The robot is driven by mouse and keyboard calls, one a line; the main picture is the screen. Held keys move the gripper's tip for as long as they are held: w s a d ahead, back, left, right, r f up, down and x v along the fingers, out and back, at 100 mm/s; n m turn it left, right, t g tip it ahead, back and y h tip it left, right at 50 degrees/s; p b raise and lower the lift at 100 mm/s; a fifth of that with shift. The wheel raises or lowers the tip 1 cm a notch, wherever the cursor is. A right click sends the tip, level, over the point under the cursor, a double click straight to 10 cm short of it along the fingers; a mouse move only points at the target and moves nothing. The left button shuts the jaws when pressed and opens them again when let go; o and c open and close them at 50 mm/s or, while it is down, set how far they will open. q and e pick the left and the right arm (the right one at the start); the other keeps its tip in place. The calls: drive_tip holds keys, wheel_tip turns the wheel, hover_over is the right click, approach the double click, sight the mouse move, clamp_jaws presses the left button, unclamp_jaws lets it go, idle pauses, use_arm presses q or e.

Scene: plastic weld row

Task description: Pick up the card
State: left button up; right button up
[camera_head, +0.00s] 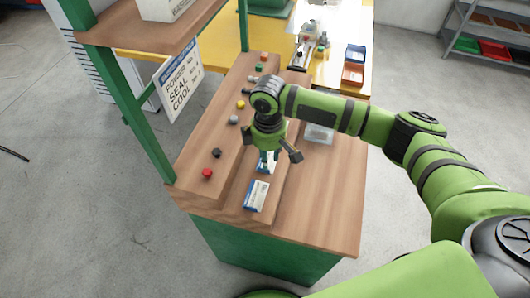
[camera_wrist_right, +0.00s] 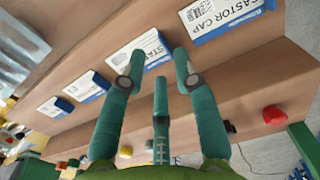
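Several white cards with blue edges lie in a row on the wooden bench; I cannot tell which one is the task's card. In the head view one card (camera_head: 256,196) lies near the bench's front, and another card (camera_head: 261,168) is partly hidden under my right gripper (camera_head: 268,158). In the right wrist view the "CASTOR CAP" card (camera_wrist_right: 228,17) is at the top, and a card reading "STA" (camera_wrist_right: 132,56) is partly covered by a finger. My right gripper's teal fingers (camera_wrist_right: 158,65) are spread apart with nothing between them, over the bench. My left gripper is out of view.
A raised wooden strip left of the cards carries a row of coloured knobs, including a red knob (camera_head: 207,173). A clear tray (camera_head: 319,134) stands right of my gripper. A green post and a sign (camera_head: 180,85) rise at the left. The bench's front right is clear.

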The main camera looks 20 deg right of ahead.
drive_tip(key=f, duration=0.1)
drive_tip(key=f+p, duration=0.1)
drive_tip(key=f, duration=0.1)
drive_tip(key=shift+s+f, duration=0.25)
drive_tip(key=shift+s, duration=0.1)
drive_tip(key=shift+w+f, duration=0.15)
drive_tip(key=shift+f, duration=0.75)
drive_tip(key=shift+c, duration=0.9)
drive_tip(key=c, duration=0.3)
clamp_jaws()
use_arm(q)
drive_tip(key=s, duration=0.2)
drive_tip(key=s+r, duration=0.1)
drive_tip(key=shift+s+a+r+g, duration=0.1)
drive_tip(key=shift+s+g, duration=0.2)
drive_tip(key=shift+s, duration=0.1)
use_arm(e)
drive_tip(key=shift+r, duration=0.15)
